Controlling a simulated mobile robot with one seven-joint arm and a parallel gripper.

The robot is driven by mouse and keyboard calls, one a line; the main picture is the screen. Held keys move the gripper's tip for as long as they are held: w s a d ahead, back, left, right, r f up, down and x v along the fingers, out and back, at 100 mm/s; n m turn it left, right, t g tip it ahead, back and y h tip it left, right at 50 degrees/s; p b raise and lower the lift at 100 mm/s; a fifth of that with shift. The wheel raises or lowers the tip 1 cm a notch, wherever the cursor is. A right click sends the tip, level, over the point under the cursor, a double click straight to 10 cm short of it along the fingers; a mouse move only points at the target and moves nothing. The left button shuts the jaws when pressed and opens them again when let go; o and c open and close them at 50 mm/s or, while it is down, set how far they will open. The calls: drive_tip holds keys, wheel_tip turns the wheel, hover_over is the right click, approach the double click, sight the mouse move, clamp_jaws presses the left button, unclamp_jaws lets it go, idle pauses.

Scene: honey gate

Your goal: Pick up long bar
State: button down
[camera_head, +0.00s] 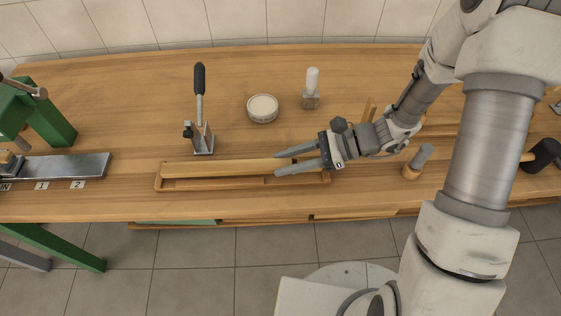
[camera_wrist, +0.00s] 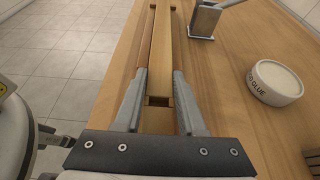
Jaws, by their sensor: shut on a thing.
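The long bar (camera_head: 225,167) is a pale wooden strip lying lengthwise along a shallow wooden tray (camera_head: 220,187) near the table's front edge. My gripper (camera_head: 277,163) reaches in from the right and is shut on the bar near its right end. In the wrist view my gripper (camera_wrist: 160,78) has one finger on each side of the long bar (camera_wrist: 162,50), which runs away from me. The bar's near end shows between the fingers. The bar looks level and in line with the tray; I cannot tell whether it is raised off the tray's floor.
A metal clamp with a dark upright handle (camera_head: 202,140) stands close behind the tray. A round glue tub (camera_head: 262,108) and a white-topped block (camera_head: 311,88) stand farther back. A wooden-based knob (camera_head: 415,165) is at right. A green machine (camera_head: 45,115) with a metal plate is at left.

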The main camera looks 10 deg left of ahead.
wheel_tip(320, 180, up, 4)
drive_tip(key=shift+f+p, duration=0.25)
drive_tip(key=shift+p, duration=0.2)
drive_tip(key=s+d+r+p, duration=0.2)
drive_tip(key=s+d+r, duration=0.4)
drive_tip(key=s+d, duration=0.2)
drive_tip(key=shift+s, duration=0.3)
drive_tip(key=shift+r, duration=0.1)
